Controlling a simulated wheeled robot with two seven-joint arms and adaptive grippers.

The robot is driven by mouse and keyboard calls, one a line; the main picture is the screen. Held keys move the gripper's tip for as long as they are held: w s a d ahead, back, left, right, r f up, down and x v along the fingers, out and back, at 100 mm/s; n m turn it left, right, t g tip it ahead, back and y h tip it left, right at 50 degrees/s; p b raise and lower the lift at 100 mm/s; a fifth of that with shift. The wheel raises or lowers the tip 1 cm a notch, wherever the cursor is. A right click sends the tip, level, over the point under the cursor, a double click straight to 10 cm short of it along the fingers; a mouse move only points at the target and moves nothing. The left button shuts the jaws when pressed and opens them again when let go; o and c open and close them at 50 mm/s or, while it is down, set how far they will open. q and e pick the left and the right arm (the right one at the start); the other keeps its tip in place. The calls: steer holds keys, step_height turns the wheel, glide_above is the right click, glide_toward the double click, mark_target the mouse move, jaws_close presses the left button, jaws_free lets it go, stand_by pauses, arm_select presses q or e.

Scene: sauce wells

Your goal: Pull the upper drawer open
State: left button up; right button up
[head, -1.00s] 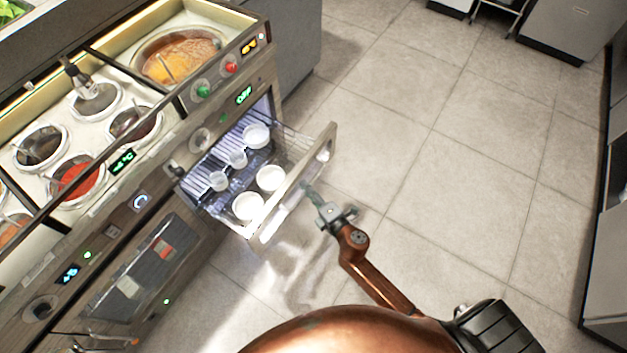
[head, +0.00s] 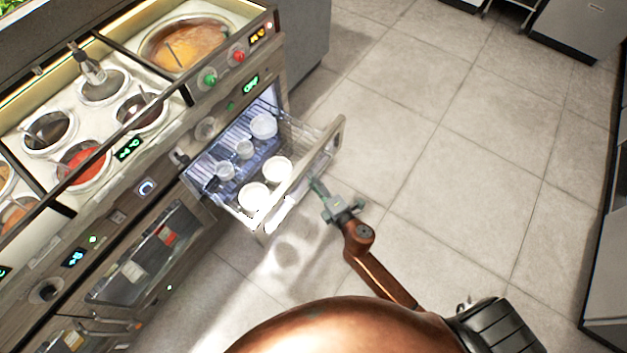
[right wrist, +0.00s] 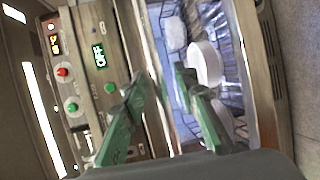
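The upper drawer (head: 333,137) stands pulled out from the counter front, its inside lit. It holds several white cups, one of them at the near side (head: 254,196). In the head view my right gripper (head: 316,186) is at the outer side of the drawer front, close to it; I cannot tell whether it touches. In the right wrist view its two green fingers (right wrist: 160,76) are apart with nothing seen gripped between them. The drawer's inside and a white cup (right wrist: 205,64) show beyond them. My left gripper is not in view.
The counter above holds sauce wells, one with red sauce (head: 84,160), and a large pan of orange sauce (head: 190,48). A lower glass-fronted door (head: 150,262) is below. Tiled floor (head: 450,140) is open to the right; grey cabinets (head: 606,240) stand at the far right.

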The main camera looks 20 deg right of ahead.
steer(key=v, duration=1.2)
steer(key=shift+f, duration=0.1)
